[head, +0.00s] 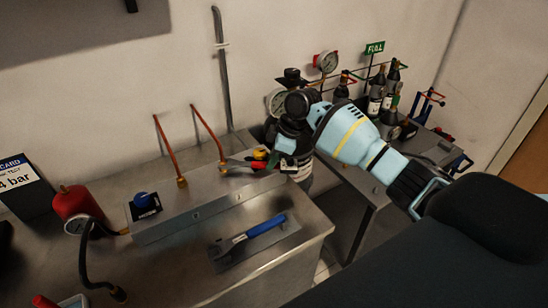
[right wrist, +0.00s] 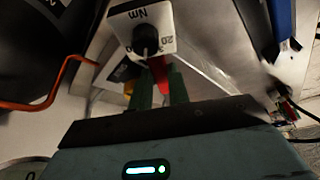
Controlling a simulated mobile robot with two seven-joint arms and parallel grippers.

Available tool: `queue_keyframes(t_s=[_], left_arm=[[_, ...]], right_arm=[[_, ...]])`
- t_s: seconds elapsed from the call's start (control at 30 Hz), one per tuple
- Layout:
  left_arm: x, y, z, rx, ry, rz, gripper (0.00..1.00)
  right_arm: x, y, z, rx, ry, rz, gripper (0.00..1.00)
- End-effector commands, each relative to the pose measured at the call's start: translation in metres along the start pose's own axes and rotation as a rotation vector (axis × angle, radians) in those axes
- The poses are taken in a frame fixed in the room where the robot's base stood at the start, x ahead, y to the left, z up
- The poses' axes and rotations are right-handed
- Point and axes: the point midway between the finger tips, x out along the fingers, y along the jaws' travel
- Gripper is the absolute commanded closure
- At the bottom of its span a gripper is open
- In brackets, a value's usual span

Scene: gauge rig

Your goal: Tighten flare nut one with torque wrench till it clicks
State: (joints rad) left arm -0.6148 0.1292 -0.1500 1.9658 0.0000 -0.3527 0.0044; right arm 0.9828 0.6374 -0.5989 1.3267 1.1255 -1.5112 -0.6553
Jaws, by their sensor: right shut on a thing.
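My right gripper (head: 268,163) is shut on the red handle of a wrench (head: 258,166), above the right end of the steel block. The wrench's grey head points left, close to the brass nut (head: 222,169) under the right copper pipe; I cannot tell whether it is seated. A second brass nut (head: 182,182) sits under the left copper pipe. No number shows on either nut. In the right wrist view the red handle (right wrist: 163,76) lies between the green fingers (right wrist: 161,90). A white dial plate marked Nm (right wrist: 143,30) shows just beyond. My left gripper is out of view.
A blue-handled tool (head: 258,230) lies on a grey mat at the bench front. A blue knob (head: 142,198) on a black plate sits on the block's left. A red cylinder (head: 75,203) with gauge and hose stands left. Bottles (head: 377,97) crowd the right-hand table.

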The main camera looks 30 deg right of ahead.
Motion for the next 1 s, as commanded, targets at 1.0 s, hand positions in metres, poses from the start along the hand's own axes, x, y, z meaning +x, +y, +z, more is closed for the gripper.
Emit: queue_keyframes(t_s=[1.0], left_arm=[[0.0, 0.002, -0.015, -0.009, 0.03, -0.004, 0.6]], right_arm=[[0.0, -0.023, -0.001, 0.142, 0.001, 0.06, 1.0]])
